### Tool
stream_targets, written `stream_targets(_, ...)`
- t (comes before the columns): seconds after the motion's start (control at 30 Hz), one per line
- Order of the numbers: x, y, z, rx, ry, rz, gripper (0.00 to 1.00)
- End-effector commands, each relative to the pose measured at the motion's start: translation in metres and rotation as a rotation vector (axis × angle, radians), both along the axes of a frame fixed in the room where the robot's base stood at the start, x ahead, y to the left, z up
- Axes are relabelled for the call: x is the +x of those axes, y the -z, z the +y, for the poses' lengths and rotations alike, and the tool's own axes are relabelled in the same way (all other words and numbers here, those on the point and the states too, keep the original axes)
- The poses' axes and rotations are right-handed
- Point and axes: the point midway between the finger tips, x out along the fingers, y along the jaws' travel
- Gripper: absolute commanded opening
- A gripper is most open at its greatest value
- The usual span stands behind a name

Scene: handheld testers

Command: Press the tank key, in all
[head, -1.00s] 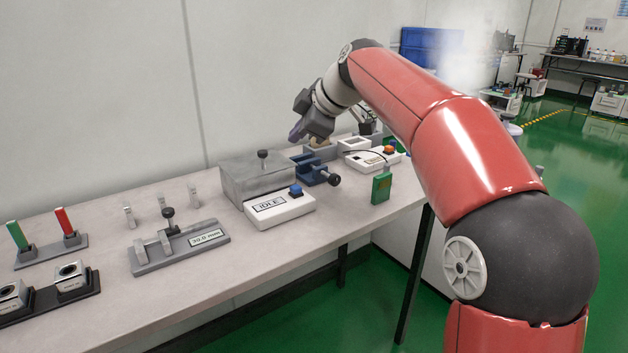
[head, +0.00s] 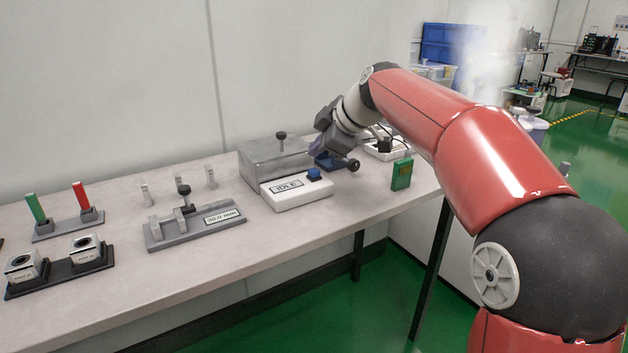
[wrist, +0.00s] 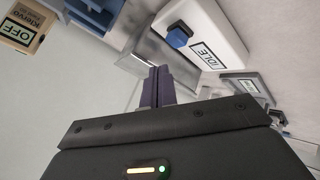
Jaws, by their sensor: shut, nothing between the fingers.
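The tank (head: 262,160) is a grey metal box with a dark knob on its lid, near the wall. At its front is a white panel (head: 290,199) with an "IDLE" label and a blue key (head: 314,174). The panel (wrist: 213,22), the blue key (wrist: 178,36) and part of the tank (wrist: 135,62) also show in the wrist view. My gripper (head: 316,150) is shut and empty, above and just behind the blue key, apart from it. Its fingers (wrist: 158,75) show side by side in the wrist view. The key's contact with anything is not seen.
A blue vise (head: 330,162) stands close to the right of my gripper, and a green device (head: 402,174) stands further right. A "30.0 mm" fixture (head: 195,222) is to the left. A tan "OFF" box (wrist: 22,27) shows in the wrist view. The front table strip is clear.

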Motion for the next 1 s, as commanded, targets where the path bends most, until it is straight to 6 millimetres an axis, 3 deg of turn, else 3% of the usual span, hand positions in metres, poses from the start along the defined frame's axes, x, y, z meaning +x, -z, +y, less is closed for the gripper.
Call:
stream_targets(0.03,0.0001,0.0096,-0.0001,0.000,0.000,0.000,0.00)
stream_targets(0.2,0.0001,0.0163,0.0000,0.000,0.000,0.000,0.00)
stream_targets(1.0,0.0001,0.0162,0.0001,0.000,-0.001,0.001,0.00)
